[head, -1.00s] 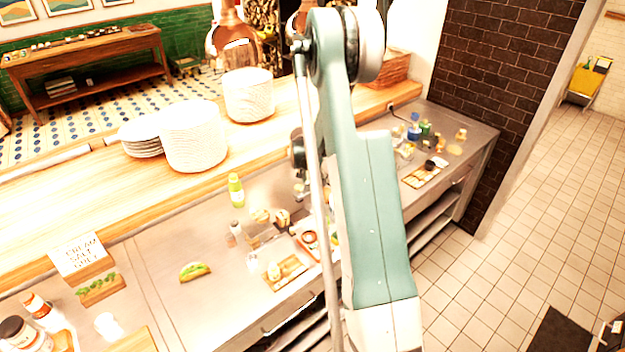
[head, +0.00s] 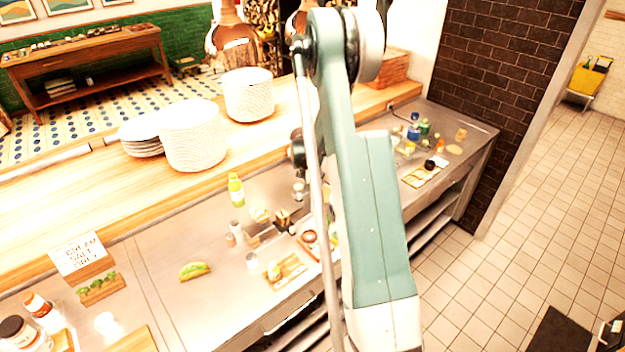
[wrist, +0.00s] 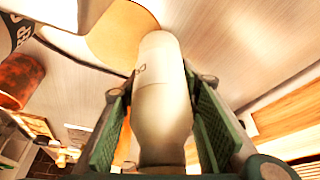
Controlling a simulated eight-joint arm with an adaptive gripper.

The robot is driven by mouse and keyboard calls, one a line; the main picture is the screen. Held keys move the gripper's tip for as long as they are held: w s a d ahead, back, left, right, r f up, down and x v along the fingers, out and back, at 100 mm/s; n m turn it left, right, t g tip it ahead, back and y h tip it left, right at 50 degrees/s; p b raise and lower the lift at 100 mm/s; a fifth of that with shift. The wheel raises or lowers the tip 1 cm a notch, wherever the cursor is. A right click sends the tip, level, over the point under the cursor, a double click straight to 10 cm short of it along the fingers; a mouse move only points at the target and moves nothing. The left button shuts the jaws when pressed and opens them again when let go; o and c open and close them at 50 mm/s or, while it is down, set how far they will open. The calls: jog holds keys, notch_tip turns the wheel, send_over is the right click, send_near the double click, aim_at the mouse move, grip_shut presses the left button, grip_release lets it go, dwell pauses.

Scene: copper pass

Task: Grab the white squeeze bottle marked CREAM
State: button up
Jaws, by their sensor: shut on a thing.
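In the wrist view, a white, slightly cream-tinted squeeze bottle (wrist: 162,95) stands between the two green-padded fingers of my gripper (wrist: 160,92). The fingers are shut on its sides. A little dark lettering shows on its left side, but I cannot read the whole word. In the head view, my arm blocks the gripper, and I cannot pick out the held bottle there.
A sign reading CREAM SALT ONLY (head: 80,252) stands at the left of the counter. A yellow-green bottle (head: 236,190), a taco (head: 194,271) and a small board (head: 287,271) are on the steel counter. Plate stacks (head: 192,135) stand on the wooden ledge. A reddish container (wrist: 20,80) is close left in the wrist view.

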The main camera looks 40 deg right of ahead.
jog(key=shift+r, duration=0.2)
jog(key=shift+r+b, duration=0.5)
jog(key=shift+r, duration=4.3)
